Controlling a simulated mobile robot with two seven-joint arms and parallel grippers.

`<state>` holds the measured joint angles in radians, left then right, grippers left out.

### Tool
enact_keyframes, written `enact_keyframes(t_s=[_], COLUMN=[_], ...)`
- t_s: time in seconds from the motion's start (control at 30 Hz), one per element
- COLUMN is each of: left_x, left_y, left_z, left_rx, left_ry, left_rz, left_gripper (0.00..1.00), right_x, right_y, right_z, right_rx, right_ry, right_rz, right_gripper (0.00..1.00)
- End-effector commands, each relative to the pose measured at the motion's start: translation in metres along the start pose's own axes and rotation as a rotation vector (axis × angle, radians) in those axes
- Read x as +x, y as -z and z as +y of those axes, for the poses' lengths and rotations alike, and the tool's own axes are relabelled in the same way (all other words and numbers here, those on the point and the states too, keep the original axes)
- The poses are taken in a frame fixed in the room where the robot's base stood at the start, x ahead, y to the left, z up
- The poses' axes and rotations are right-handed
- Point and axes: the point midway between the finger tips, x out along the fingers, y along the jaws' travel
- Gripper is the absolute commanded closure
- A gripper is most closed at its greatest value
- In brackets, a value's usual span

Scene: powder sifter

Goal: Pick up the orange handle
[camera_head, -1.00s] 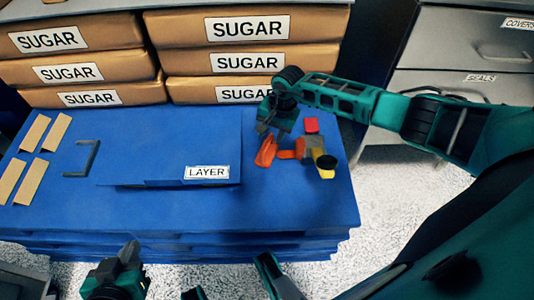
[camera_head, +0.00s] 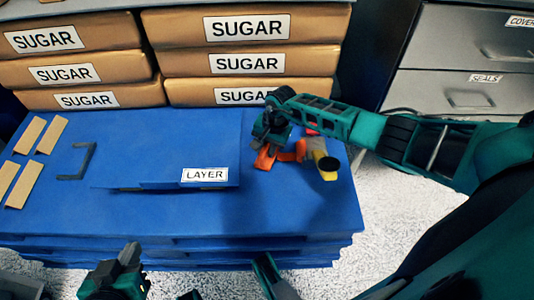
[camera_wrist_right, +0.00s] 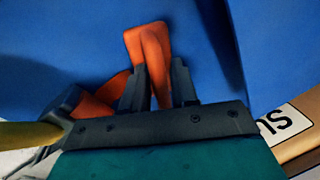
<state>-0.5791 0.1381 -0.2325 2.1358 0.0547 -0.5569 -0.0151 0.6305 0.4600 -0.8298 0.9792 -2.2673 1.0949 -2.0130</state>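The orange handle (camera_head: 265,159) lies on the blue surface (camera_head: 310,215), joined by an orange part to a yellow and black piece (camera_head: 325,164) at its right. My right gripper (camera_head: 270,146) is down over the handle and hides part of it. In the right wrist view, the orange handle (camera_wrist_right: 149,42) passes between the two fingers of the right gripper (camera_wrist_right: 162,72), with a blue gap beside the right finger. The fingers stand apart around it. My left gripper (camera_head: 122,270) is at the bottom left, away from the handle; its finger opening is unclear.
Stacked sugar bags (camera_head: 248,62) stand along the back. A raised blue sheet with a LAYER label (camera_head: 205,174), a dark bracket (camera_head: 85,160) and several tan strips (camera_head: 22,185) lie to the left. A red piece (camera_head: 312,132) is partly hidden behind my right gripper. Grey drawers (camera_head: 468,60) stand right.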

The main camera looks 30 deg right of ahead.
Motion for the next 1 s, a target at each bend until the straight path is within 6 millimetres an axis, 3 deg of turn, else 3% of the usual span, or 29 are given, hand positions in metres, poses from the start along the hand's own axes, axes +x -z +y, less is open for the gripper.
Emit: enact_keyframes(t_s=[0.3, 0.77, 1.0], left_x=[0.001, 0.0, -0.006], left_y=[-0.001, 0.0, 0.008], left_z=[-0.002, -0.004, -0.004], left_rx=[0.003, 0.004, 0.006], left_ry=[0.004, 0.007, 0.012], left_rz=[-0.001, -0.002, -0.002], left_gripper=[1.0, 1.0, 1.0], right_x=[0.0, -0.005, -0.037], right_y=[0.0, 0.001, 0.001], right_z=[0.0, -0.001, -0.008], right_rx=[0.0, 0.0, -0.002], right_ry=[-0.001, 0.001, 0.003], right_rz=[0.0, 0.001, 0.003], right_gripper=[1.0, 1.0, 1.0])
